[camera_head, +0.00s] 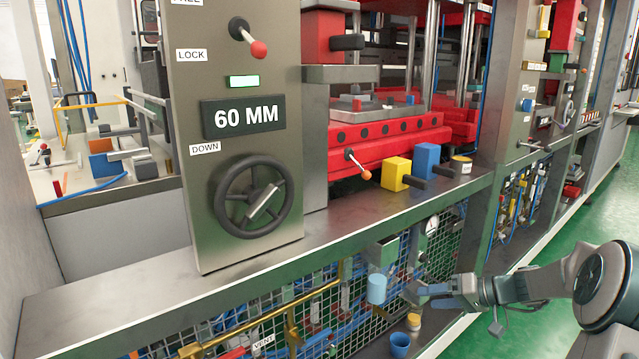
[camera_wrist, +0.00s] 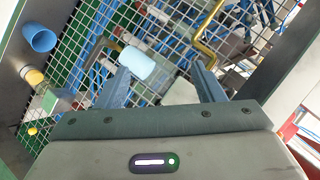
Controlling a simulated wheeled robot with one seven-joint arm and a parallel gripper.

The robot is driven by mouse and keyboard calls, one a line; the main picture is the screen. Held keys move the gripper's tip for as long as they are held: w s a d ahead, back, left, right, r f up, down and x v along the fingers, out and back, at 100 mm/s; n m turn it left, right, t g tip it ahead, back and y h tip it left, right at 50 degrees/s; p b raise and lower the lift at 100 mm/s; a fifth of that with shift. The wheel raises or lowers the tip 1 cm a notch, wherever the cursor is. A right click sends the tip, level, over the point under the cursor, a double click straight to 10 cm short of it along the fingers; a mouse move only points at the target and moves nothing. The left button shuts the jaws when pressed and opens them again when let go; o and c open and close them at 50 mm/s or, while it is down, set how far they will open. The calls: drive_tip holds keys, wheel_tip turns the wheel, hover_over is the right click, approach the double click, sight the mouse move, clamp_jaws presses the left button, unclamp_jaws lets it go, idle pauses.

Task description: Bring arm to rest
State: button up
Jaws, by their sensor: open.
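My gripper (camera_head: 418,291) is in front of the lower mesh panel, below the ledge, with my arm reaching in from the right edge of the head view. In the wrist view my gripper (camera_wrist: 163,73) has its two fingers spread apart. A light blue cylinder (camera_head: 376,289) is just left of the fingertips in the head view. In the wrist view the light blue cylinder (camera_wrist: 137,63) shows near the left fingertip; whether they touch I cannot tell. Nothing is clamped between the fingers.
A blue cup (camera_head: 400,344) and a yellow-topped jar (camera_head: 413,321) stand low beside the mesh. The metal ledge (camera_head: 330,225) runs above, with a yellow block (camera_head: 396,173) and a blue block (camera_head: 426,159). A handwheel panel (camera_head: 240,120) reads 60 MM. Green floor (camera_head: 560,232) is open at right.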

drive_tip(key=s+a+r+g+h+p, duration=0.45)
drive_tip(key=s+a+r+p, duration=0.7)
drive_tip(key=r, duration=0.45)
drive_tip(key=s+r+t+h+p, duration=0.1)
drive_tip(key=s+r+h+p, duration=0.5)
drive_tip(key=s+r+p, duration=0.8)
drive_tip(key=s+a+r, duration=0.1)
drive_tip(key=s+r, duration=0.1)
drive_tip(key=s, duration=0.2)
drive_tip(key=shift+r+m+p, duration=0.2)
drive_tip(key=shift+m+p, duration=0.1)
drive_tip(key=shift+p, duration=0.1)
drive_tip(key=shift+c, duration=0.3)
